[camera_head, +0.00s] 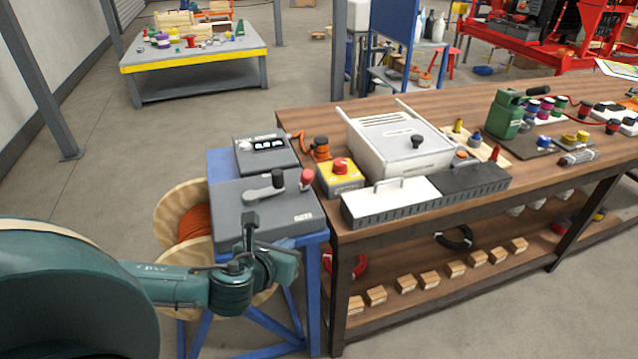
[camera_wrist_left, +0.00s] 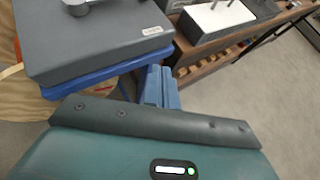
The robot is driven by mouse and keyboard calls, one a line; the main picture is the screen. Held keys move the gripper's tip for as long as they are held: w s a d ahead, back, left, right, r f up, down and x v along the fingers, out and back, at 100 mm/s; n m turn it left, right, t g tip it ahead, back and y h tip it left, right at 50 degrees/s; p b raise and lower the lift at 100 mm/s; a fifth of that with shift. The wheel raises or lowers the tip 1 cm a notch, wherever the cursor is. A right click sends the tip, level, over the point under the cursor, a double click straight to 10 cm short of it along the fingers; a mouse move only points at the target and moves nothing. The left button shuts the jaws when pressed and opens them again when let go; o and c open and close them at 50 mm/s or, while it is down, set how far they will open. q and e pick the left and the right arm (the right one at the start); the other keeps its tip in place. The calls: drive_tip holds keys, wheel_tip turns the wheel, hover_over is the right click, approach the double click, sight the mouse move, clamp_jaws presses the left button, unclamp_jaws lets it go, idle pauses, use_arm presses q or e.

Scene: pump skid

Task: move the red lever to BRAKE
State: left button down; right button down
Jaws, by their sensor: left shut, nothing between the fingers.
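The grey control box (camera_head: 285,208) stands on a blue stand at the left end of the workbench. A red-knobbed lever (camera_head: 307,177) stands at its back right. A grey crank with a black knob (camera_head: 265,190) lies on its top. A small label on the box is too small to read, so I cannot tell which position is BRAKE. My left gripper (camera_head: 286,243) is low at the box's front edge, apart from the red lever. Its fingers (camera_wrist_left: 161,87) are shut and empty in the left wrist view. That view shows the box top (camera_wrist_left: 95,42) but not the red lever.
A grey display box (camera_head: 265,153) sits behind the control box. A yellow box with a red button (camera_head: 341,172) and a white case (camera_head: 400,148) stand on the workbench (camera_head: 330,118). A cable spool (camera_head: 172,205) is left of the blue stand (camera_head: 222,165). The floor further left is clear.

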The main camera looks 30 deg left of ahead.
sight(303, 183)
use_arm(q)
drive_tip(key=w+a+r+m+t+y, duration=0.1)
drive_tip(key=w+a+r+m, duration=0.1)
drive_tip(key=a+r+m, duration=0.1)
drive_tip(key=shift+w+a+r+y, duration=0.15)
drive_tip(key=shift+a+r+y, duration=0.15)
drive_tip(key=shift+a+r, duration=0.2)
use_arm(e)
drive_tip(key=shift+w+d+f, duration=0.1)
drive_tip(key=shift+w+d, duration=0.15)
use_arm(q)
drive_tip(key=shift+f, duration=0.1)
